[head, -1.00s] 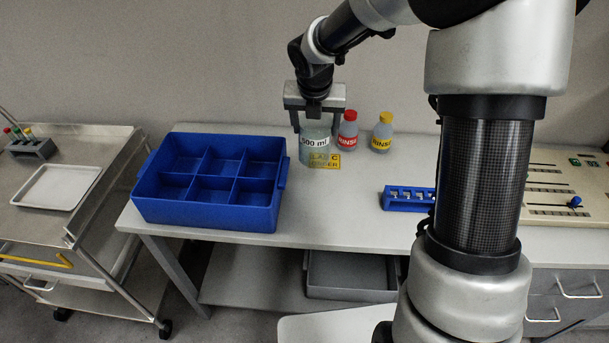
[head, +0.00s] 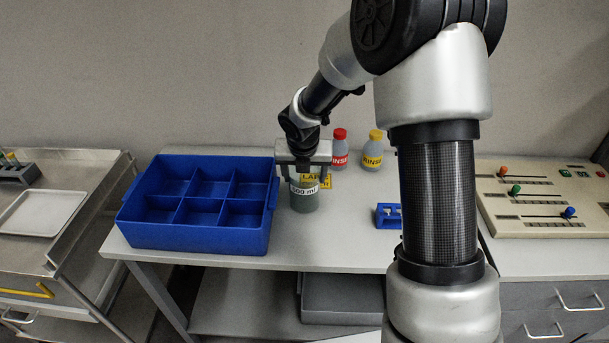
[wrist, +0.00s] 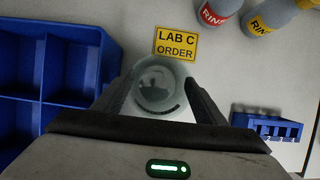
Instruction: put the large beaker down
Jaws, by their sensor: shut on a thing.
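The large beaker (head: 305,195), labelled 500 ml, is upright between the fingers of my gripper (head: 304,180) in the head view. My gripper is shut on it. In the wrist view the beaker (wrist: 158,86) shows from above between both fingers. A yellow card reading LAB C ORDER (wrist: 175,43) lies on the bench just beyond the beaker; in the head view it is partly hidden behind the gripper. I cannot tell whether the beaker's base touches the bench top (head: 340,235).
The blue compartment crate (head: 190,240) stands close on the left. Red-capped (head: 339,150) and yellow-capped (head: 373,152) rinse bottles stand behind. A small blue rack (head: 389,216) is to the right, with a slider panel (head: 540,205) farther right. The bench in front of the beaker is clear.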

